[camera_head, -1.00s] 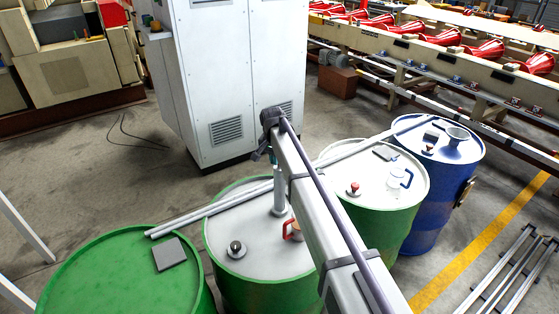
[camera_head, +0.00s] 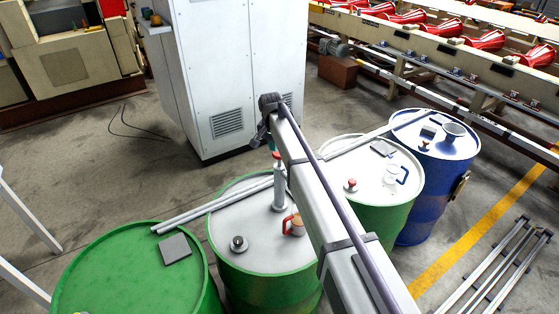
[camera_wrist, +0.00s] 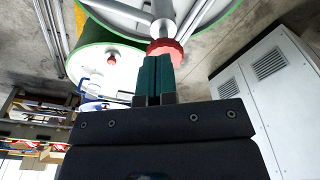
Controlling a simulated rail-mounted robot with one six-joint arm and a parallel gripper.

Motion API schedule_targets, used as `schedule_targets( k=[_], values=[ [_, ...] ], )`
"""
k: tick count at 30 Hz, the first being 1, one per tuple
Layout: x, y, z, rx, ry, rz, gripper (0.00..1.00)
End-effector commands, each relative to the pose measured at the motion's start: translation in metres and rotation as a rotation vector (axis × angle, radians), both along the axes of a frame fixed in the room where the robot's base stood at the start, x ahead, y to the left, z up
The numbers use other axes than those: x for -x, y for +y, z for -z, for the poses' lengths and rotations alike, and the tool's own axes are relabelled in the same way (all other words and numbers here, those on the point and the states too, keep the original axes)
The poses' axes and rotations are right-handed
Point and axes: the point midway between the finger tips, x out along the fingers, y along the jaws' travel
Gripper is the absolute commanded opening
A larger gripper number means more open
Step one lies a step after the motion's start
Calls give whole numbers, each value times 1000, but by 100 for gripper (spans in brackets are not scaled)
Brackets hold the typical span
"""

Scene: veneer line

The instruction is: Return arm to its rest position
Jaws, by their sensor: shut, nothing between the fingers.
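My arm (camera_head: 325,215) reaches out from the bottom of the head view over the drums. My gripper's teal fingers (camera_wrist: 156,60) are pressed together and hold nothing in the wrist view; in the head view the arm's end mostly hides them. A grey cylinder with a red cap (camera_head: 279,188) stands upright on the near white-topped green drum (camera_head: 260,255), just below the gripper. Its red cap (camera_wrist: 166,50) shows just beyond the fingertips in the wrist view.
An orange-red mug (camera_head: 294,226) and a grey round piece (camera_head: 239,244) share that drum top. Pale rods (camera_head: 215,203) lie across the drums. A green drum (camera_head: 135,275) is left, a blue drum (camera_head: 428,190) right. A white cabinet (camera_head: 215,75) stands close behind.

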Motion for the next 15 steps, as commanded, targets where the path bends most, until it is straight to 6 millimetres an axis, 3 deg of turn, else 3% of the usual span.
schedule_targets(
  k=[12,15],
  values=[
    [0,0,0,0,0,-1,0],
    [9,-2,0,10,14,-120,0]
  ],
)
